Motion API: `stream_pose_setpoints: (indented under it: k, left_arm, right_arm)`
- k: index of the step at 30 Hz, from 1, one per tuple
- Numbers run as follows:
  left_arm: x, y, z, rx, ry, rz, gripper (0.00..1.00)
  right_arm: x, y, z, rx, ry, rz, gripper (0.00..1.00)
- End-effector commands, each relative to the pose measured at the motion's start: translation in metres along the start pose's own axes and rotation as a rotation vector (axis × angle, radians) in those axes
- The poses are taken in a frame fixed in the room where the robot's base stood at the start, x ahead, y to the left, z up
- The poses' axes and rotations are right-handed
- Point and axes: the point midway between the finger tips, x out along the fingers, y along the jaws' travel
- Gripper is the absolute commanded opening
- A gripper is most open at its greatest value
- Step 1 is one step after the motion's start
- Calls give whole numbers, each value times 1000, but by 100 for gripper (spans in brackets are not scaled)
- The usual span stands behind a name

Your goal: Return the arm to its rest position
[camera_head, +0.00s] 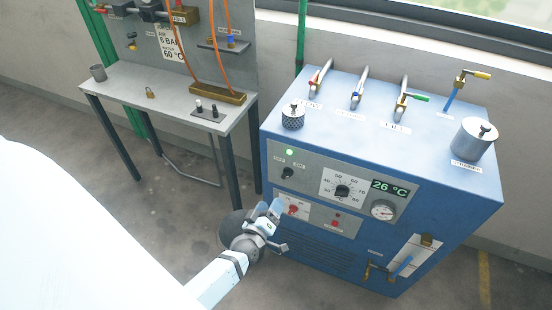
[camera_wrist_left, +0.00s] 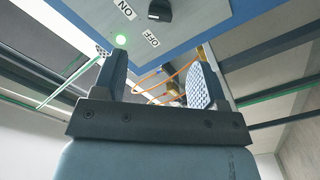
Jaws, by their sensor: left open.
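My left gripper (camera_head: 275,228) is in front of the lower left part of the blue machine's (camera_head: 450,190) front panel in the head view. In the left wrist view my left gripper (camera_wrist_left: 160,85) has its two fingers wide apart with nothing between them. The panel's OFF/ON knob (camera_head: 288,172) and a lit green lamp (camera_head: 289,152) are above the gripper. The knob (camera_wrist_left: 160,10) and the lamp (camera_wrist_left: 121,40) also show at the top of the wrist view. A red switch (camera_head: 293,209) sits just right of the fingers. My right gripper is not in view.
The machine carries a temperature dial (camera_head: 342,190), a 26 °C display (camera_head: 390,189), a gauge (camera_head: 382,210) and top valves. Open floor (camera_head: 110,165) lies left of the gripper.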

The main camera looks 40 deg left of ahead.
Motion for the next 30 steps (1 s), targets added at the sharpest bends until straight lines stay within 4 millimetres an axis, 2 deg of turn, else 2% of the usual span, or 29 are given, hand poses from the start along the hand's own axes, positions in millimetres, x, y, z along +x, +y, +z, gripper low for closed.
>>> stream_pose_setpoints:
  k: [6,22,26,30]
  left_arm:
    - [-11,0,0,-1,1,0,66]
    - [-12,3,0,10,-12,4,66]
    - [-35,33,4,147,-154,55,66]
    - [-90,82,14,442,-422,152,66]
  right_arm:
    - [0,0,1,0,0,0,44]
    - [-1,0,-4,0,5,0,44]
    - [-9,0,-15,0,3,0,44]
    - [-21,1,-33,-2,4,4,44]
